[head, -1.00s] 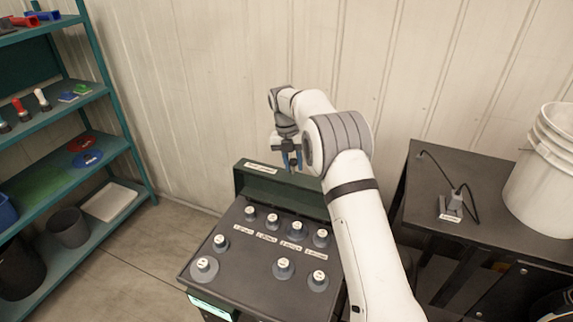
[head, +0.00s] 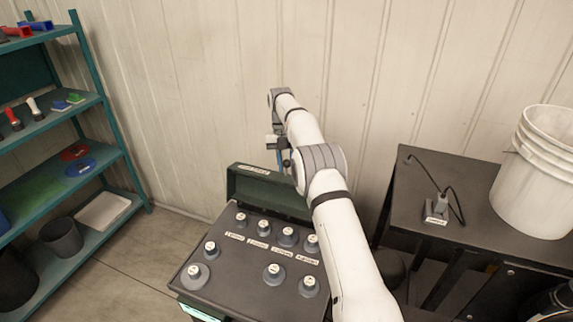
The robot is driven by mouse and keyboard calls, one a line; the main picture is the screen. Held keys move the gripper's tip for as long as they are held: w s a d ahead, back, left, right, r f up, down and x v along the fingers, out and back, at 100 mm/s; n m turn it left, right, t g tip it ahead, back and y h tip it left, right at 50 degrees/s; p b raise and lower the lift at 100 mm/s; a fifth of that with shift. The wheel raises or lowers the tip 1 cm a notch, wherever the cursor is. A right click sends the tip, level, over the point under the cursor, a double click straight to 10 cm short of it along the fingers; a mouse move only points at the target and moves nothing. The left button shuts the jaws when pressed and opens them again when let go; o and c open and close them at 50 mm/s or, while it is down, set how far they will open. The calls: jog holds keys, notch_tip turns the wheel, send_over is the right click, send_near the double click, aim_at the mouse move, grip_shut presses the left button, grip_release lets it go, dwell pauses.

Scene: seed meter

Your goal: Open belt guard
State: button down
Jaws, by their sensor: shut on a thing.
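The belt guard appears to be the dark green panel (head: 262,189) along the back of the dark machine top (head: 235,270). It has a white label on its upper edge, too small to read. The fingers are closed, apparently on a part of the guard. My arm hides the exact contact and the panel's right end.
Several grey knobs with white caps (head: 274,272) stand on the machine top. A black bench (head: 440,185) at right bears a white bucket (head: 540,180) and a small corded device (head: 438,210). A teal shelf (head: 110,120) stands at left. The floor between shelf and machine is clear.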

jog(key=shift+f, duration=0.25)
